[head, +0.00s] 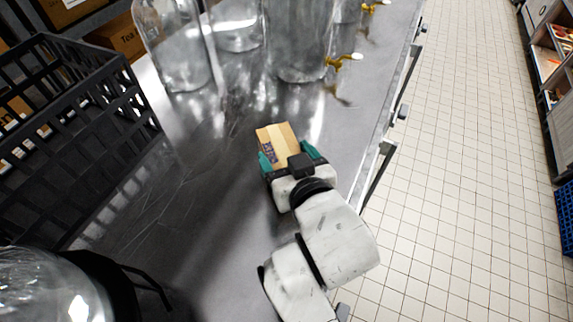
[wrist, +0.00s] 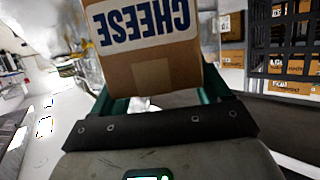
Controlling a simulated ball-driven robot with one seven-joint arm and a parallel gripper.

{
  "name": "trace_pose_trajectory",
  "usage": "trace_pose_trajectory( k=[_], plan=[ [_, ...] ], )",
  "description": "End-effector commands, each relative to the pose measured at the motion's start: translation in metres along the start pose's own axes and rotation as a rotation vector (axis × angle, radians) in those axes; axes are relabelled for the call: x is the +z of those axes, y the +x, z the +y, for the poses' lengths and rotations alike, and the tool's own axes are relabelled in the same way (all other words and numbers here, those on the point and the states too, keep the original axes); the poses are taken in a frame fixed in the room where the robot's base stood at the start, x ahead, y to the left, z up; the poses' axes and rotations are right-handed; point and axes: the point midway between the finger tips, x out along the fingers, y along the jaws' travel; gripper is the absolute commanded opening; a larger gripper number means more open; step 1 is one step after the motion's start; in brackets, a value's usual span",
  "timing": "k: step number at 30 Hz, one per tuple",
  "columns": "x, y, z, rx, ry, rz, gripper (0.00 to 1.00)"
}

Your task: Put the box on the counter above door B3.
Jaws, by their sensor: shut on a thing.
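The box (head: 277,136) is a small brown cardboard carton with a tan tape strip. In the wrist view the box (wrist: 150,72) shows a white label reading CHEESE upside down. My gripper (head: 288,158) is shut on it, with a teal finger on either side. The box is over the steel counter (head: 225,175), near its right part; I cannot tell whether it touches the surface. Handles (head: 400,112) stick out along the counter's right edge. The door fronts and any B3 mark are hidden from above.
Large glass jars with brass taps (head: 300,45) stand on the counter beyond the box. A black crate (head: 75,130) is at the left, and a glass dome (head: 45,285) at the lower left. Bare counter surrounds the gripper.

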Motion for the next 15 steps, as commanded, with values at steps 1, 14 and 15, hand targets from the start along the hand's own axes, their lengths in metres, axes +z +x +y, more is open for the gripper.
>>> trace_pose_trajectory(
  k=[1, 14, 15],
  plan=[
    [0.000, 0.003, 0.001, 0.001, 0.000, 0.004, 0.21],
    [0.031, 0.017, 0.002, 0.000, 0.000, 0.005, 0.21],
    [0.031, 0.017, 0.002, 0.000, 0.000, 0.005, 0.21]
  ],
)
